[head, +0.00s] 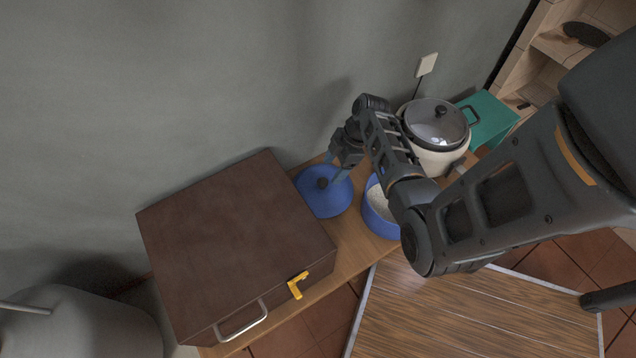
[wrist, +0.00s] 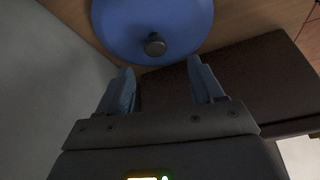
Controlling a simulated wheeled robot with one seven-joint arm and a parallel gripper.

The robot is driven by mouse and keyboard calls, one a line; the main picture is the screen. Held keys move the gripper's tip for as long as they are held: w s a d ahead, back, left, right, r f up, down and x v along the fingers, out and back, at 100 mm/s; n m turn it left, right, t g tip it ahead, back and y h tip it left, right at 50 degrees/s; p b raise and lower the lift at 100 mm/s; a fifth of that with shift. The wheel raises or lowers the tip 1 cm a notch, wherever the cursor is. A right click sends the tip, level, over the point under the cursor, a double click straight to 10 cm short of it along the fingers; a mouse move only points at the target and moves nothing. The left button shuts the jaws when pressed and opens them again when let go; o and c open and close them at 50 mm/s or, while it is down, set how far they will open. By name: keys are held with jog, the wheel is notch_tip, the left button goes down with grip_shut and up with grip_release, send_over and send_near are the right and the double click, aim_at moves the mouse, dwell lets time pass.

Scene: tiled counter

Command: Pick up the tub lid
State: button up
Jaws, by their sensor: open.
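The tub lid (head: 325,203) is a round blue disc with a dark knob at its middle. It lies on the wooden counter, between the brown box and the blue tub (head: 379,212), which holds something pale and is partly hidden by my arm. In the wrist view the lid (wrist: 125,28) fills the top, with its knob (wrist: 155,45) just beyond my fingertips. My gripper (wrist: 160,75) is open and empty, its two fingers apart and pointing toward the lid. In the head view my gripper (head: 339,172) is over the back part of the lid.
A large brown box (head: 235,240) with a metal handle and yellow latch stands left of the lid. A rice cooker (head: 436,135) with a glass lid stands behind the tub, near a teal item (head: 488,118). The grey wall (head: 180,90) is close behind the counter.

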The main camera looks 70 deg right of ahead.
aim_at(323, 181)
jog(key=b+x, duration=0.1)
jog(key=x, duration=0.3)
jog(key=b+x, duration=0.1)
jog(key=x, duration=0.1)
jog(key=shift+w+d+f+b, duration=0.2)
jog(key=shift+d+b, duration=0.1)
jog(key=shift+d, duration=0.05)
jog(key=shift+w+a+f, duration=0.2)
jog(key=shift+w+f, duration=0.05)
jog(key=shift+f, duration=0.3)
grip_shut()
